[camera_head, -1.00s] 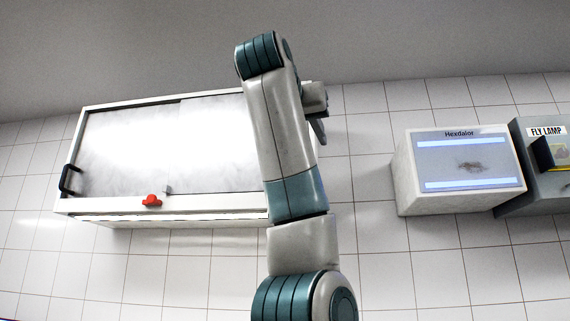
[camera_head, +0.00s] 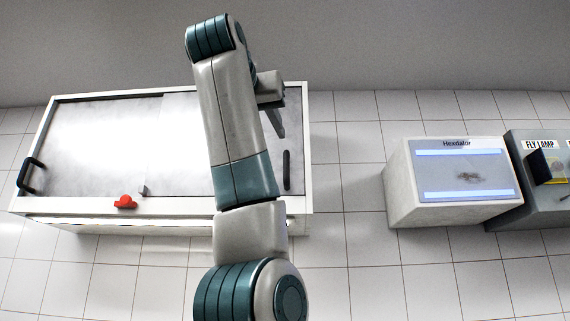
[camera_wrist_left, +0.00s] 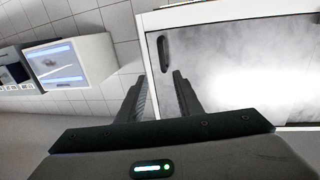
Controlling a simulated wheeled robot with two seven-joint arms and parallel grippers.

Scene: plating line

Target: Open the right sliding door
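The wall cabinet (camera_head: 300,195) has two pale sliding doors in a white frame. The right sliding door (camera_head: 190,140) is partly hidden behind my left arm. Its dark upright handle (camera_head: 286,170) is near the cabinet's right edge; the handle also shows in the left wrist view (camera_wrist_left: 164,53). The left door (camera_head: 95,140) has a black handle (camera_head: 29,176) at its far left. My left gripper (camera_head: 276,112) appears above the right handle in the head view. In the left wrist view its fingers (camera_wrist_left: 160,85) are apart and empty, with the handle beyond the tips. My right gripper is out of view.
A red knob (camera_head: 125,202) and a small grey catch (camera_head: 143,190) are at the cabinet's lower frame. A white Hexdalor box (camera_head: 400,190) and a grey fly lamp box (camera_head: 515,215) are on the right. Bare tiled wall lies between cabinet and boxes.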

